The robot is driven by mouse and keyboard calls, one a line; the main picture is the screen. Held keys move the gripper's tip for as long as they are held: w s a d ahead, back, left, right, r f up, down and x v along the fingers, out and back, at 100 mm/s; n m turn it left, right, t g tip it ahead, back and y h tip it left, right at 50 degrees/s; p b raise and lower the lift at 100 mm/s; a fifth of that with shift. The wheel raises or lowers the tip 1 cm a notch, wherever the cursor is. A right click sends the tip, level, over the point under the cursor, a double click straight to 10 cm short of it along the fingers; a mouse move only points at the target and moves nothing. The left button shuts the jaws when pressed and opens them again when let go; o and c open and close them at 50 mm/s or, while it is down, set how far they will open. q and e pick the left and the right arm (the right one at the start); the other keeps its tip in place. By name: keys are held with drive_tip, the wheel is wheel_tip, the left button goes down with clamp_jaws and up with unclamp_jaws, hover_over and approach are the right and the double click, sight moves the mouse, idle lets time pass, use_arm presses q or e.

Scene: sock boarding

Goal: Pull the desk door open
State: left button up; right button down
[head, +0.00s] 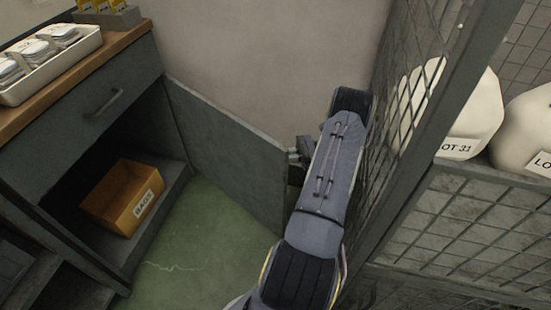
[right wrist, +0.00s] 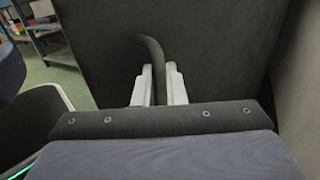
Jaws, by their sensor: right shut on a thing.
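The desk door (head: 228,150) is a dark grey panel. In the head view it stands swung wide out from the desk (head: 122,88), and the compartment behind it is exposed. My right gripper (head: 293,155) is at the door's free end, mostly hidden by my arm. In the right wrist view the two pale fingers of my right gripper (right wrist: 158,88) are shut on the dark curved door handle (right wrist: 150,46), one on each side of it. The door's dark face (right wrist: 215,45) fills the area behind the handle. My left gripper is not in view.
An orange-brown box (head: 105,195) with a label sits inside the open compartment. A white tray (head: 48,75) of packets lies on the desk top. A mesh cage (head: 440,215) with white sacks stands close on the right. Green floor (head: 205,245) is clear below the door.

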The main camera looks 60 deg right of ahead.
drive_tip(key=shift+w+r, duration=0.15)
drive_tip(key=shift+w, duration=0.4)
drive_tip(key=c, duration=1.5)
unclamp_jaws()
drive_tip(key=shift+w+a, duration=0.15)
drive_tip(key=shift+w, duration=0.05)
drive_tip(key=shift+s, duration=0.1)
drive_tip(key=shift+s, duration=0.15)
